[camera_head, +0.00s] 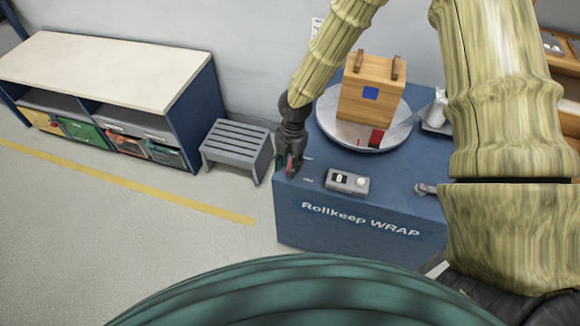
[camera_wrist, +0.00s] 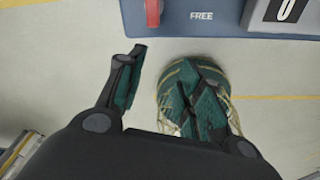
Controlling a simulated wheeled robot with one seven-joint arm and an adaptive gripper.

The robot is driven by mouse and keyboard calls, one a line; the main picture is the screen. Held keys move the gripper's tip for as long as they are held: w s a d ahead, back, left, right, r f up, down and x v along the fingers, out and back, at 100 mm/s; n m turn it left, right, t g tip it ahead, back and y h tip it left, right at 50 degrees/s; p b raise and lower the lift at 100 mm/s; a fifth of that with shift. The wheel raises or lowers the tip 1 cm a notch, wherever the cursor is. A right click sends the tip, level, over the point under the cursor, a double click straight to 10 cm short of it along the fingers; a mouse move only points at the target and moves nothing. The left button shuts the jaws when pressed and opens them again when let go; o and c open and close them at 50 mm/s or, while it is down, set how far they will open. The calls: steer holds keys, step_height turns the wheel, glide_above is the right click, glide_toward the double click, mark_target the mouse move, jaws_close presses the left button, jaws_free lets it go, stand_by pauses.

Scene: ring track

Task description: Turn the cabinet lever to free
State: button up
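The blue cabinet (camera_head: 350,232), marked "Rollkeep WRAP", stands right of centre in the head view. A red lever (camera_wrist: 153,12) shows at the top edge of the wrist view, left of the word FREE on the blue cabinet (camera_wrist: 225,24). Only part of the lever is visible, so its set position is unclear. My gripper (camera_head: 287,170) points down at the cabinet's left front corner, partly covering the lever there. In the wrist view my gripper (camera_wrist: 164,60) has its fingers spread with nothing between them. The lever appears beyond the fingertips, apart from them.
On the cabinet are a round turntable (camera_head: 335,126) with a wooden box (camera_head: 358,104), and a small grey control box (camera_head: 347,181). A grey step stool (camera_head: 235,148) stands close left of the cabinet. A low shelf bench (camera_head: 110,68) is farther left. Floor between is clear.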

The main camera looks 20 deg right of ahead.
mark_target(290, 164)
steer(key=w+d+r+n+h, duration=0.1)
steer(key=w+d+r+n, duration=0.1)
steer(key=w+r+n, duration=0.3)
steer(key=shift+m+t, duration=0.4)
steer(key=shift+m, duration=0.3)
steer(key=f, duration=1.2)
steer(key=shift+w+d, duration=0.2)
steer(key=shift+w, duration=0.1)
jaws_close()
